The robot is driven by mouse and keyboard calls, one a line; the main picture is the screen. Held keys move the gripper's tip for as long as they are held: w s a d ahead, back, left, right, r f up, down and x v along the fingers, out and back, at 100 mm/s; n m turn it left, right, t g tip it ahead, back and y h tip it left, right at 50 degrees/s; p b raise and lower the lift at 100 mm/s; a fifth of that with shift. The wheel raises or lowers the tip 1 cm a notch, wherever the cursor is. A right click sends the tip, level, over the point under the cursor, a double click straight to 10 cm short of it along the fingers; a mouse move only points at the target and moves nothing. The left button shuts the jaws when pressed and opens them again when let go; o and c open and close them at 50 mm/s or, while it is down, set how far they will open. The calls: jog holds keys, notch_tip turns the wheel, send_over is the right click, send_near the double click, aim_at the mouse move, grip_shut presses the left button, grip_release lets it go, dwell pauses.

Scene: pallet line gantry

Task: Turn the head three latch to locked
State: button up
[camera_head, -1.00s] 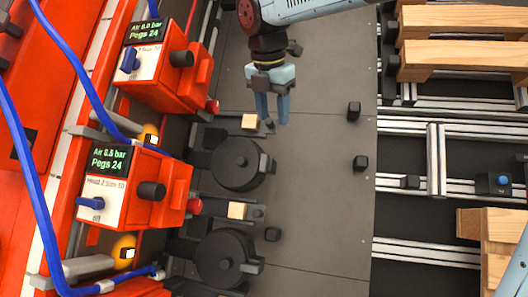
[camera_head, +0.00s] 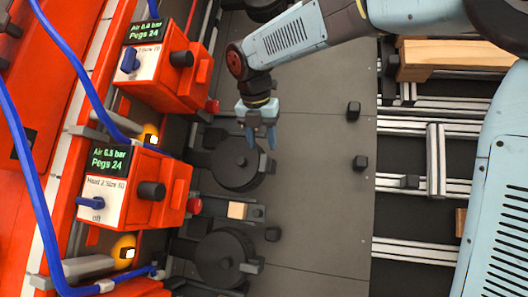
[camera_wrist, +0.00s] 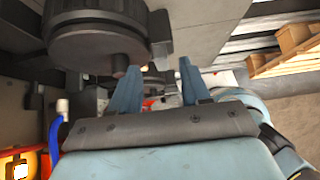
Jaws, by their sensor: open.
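Two red machine heads stand at the left in the head view. The upper head (camera_head: 185,85) has a screen and a blue lever (camera_head: 130,60) standing roughly upright. The lower head (camera_head: 165,197) has a panel that seems to read Head 2 and a blue lever (camera_head: 91,203) lying roughly level. I cannot pick out a head marked three or its latch. My gripper (camera_head: 262,145) is open and empty, pointing down over the right side of a black round disc (camera_head: 233,165). Its two fingers (camera_wrist: 157,68) show apart in the wrist view, with a dark disc (camera_wrist: 97,40) beyond.
A second black disc (camera_head: 222,260) lies lower down, with a wooden block (camera_head: 237,210) between the discs. Blue hoses (camera_head: 32,180) run along the left. Small black posts (camera_head: 353,111) stand on the grey floor plate. Wooden pallets (camera_head: 460,58) are at upper right.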

aim_at(264, 155)
jog(key=shift+x, duration=1.75)
